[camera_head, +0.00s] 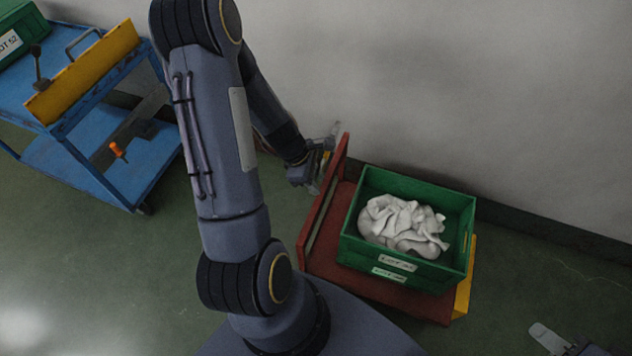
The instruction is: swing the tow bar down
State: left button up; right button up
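A low red cart (372,287) stands by the wall, with an upright red end panel (323,208) on its left side. My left gripper (325,163) is at the top of this panel, on its far left side. Its fingers look spread, with a small yellow part between them; whether it touches the panel I cannot tell. My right gripper (548,339) shows only in part at the bottom right corner, away from the cart. No part is clearly recognisable as the tow bar; a dark bar with an orange grip (118,150) shows at the blue trolley.
A green crate (401,265) with crumpled white socks (402,223) sits on the red cart. A yellow panel (463,288) is at its right end. A blue trolley (108,185) with a yellow panel (82,73) and another green crate (22,30) stands upper left. Green floor is clear at lower left.

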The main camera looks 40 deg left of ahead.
pick_arm(q)
jog(key=shift+d+f, duration=0.1)
jog(key=shift+f, duration=0.05)
jog(key=shift+c, duration=0.3)
grip_shut()
